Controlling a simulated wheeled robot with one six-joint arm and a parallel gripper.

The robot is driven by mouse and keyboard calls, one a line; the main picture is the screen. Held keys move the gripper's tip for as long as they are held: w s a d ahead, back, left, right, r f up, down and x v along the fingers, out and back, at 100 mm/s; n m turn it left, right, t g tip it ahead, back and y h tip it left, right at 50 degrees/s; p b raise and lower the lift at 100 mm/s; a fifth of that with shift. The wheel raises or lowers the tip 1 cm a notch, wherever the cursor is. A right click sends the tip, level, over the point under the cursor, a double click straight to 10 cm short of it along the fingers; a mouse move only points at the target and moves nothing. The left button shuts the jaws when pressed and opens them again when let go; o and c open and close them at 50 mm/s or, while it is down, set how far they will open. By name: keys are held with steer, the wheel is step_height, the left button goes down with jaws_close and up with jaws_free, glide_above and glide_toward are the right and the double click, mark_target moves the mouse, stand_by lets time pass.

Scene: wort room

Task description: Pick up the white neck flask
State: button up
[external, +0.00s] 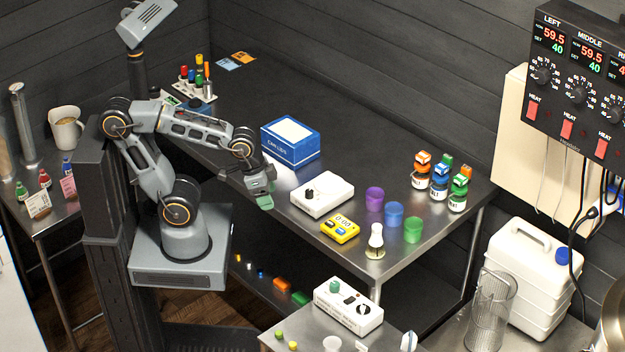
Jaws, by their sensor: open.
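A small white flask (376,237) with a narrow neck, which looks like the white neck flask, stands upright near the front right edge of the dark table (340,125). Its base looks clear or yellowish. My gripper (264,200) hangs open and empty at the table's front edge, well to the left of the flask and apart from it. The white device and the yellow meter lie between them in the picture. Nothing hides the flask.
A white device (322,194), a yellow meter (340,228) and purple (374,198), blue (393,214) and green (412,229) cups stand near the flask. A blue box (290,145) sits behind my gripper. Several capped bottles (438,178) stand at the right. The table's far middle is clear.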

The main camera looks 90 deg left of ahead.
steer(key=w+d+m+g+p, duration=0.1)
steer(key=w+m+g+p, duration=0.15)
steer(key=w, duration=1.15)
steer(key=m+g, duration=0.1)
steer(key=m, duration=1)
glide_above(377, 226)
steer(key=shift+a, duration=0.2)
step_height(377, 226, down, 6)
steer(key=m, duration=0.4)
steer(key=shift+w+r+m, duration=0.1)
steer(key=shift+r+m, duration=0.1)
steer(key=shift+m, duration=0.05)
steer(key=shift+d+f+p, duration=0.15)
steer(key=shift+f+p, duration=0.75)
steer(key=shift+f, duration=1.75)
steer(key=shift+c, duration=0.4)
